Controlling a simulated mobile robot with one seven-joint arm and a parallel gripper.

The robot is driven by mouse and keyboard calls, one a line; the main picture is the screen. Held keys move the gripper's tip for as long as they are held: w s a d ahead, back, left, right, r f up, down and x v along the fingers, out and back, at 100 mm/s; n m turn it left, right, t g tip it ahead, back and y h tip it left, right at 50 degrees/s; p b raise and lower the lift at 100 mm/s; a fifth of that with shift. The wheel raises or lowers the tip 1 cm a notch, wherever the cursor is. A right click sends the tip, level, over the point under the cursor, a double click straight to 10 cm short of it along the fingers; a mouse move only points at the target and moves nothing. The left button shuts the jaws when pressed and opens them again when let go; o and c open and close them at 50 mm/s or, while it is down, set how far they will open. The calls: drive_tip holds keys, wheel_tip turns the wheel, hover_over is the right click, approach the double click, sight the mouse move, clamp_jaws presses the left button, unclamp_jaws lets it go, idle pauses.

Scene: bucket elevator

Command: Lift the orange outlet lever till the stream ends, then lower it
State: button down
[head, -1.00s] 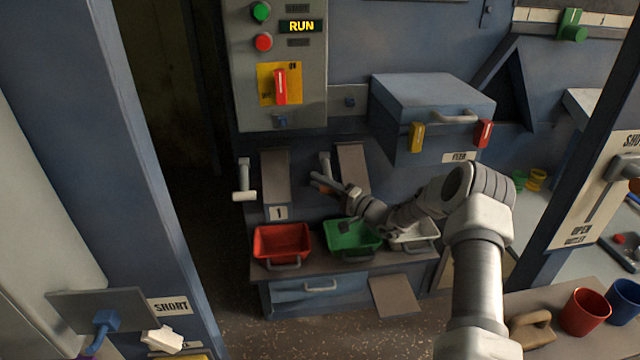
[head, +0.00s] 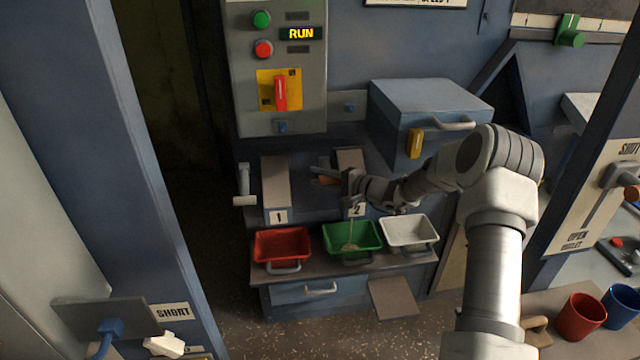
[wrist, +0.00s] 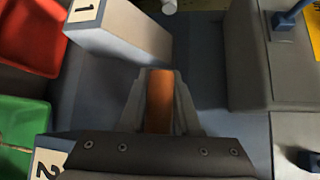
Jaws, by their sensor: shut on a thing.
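My gripper (head: 325,174) is at chute 2 and shut on the orange outlet lever (head: 328,181). In the wrist view the orange lever (wrist: 159,98) lies between the two fingers. A thin tan stream (head: 351,232) falls from below chute 2 into the green tray (head: 336,228), where a little tan material lies. My wrist partly hides chute 2 (head: 351,158) and the lever's mount.
Chute 1 (head: 275,184) has a grey lever (head: 244,184) at its left. A red tray (head: 262,251) and a white tray (head: 410,232) flank the green one. A blue box (head: 430,105) with a yellow latch stands right of my gripper. The control panel display (head: 301,34) reads RUN.

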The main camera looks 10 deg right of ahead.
drive_tip(key=shift+w+r, duration=0.15)
drive_tip(key=shift+r, duration=0.45)
drive_tip(key=c, duration=0.6)
unclamp_jaws()
drive_tip(key=v, duration=1.7)
drive_tip(key=shift+s+d+f, duration=0.15)
drive_tip(key=shift+s+f, duration=0.05)
drive_tip(key=shift+s, duration=0.05)
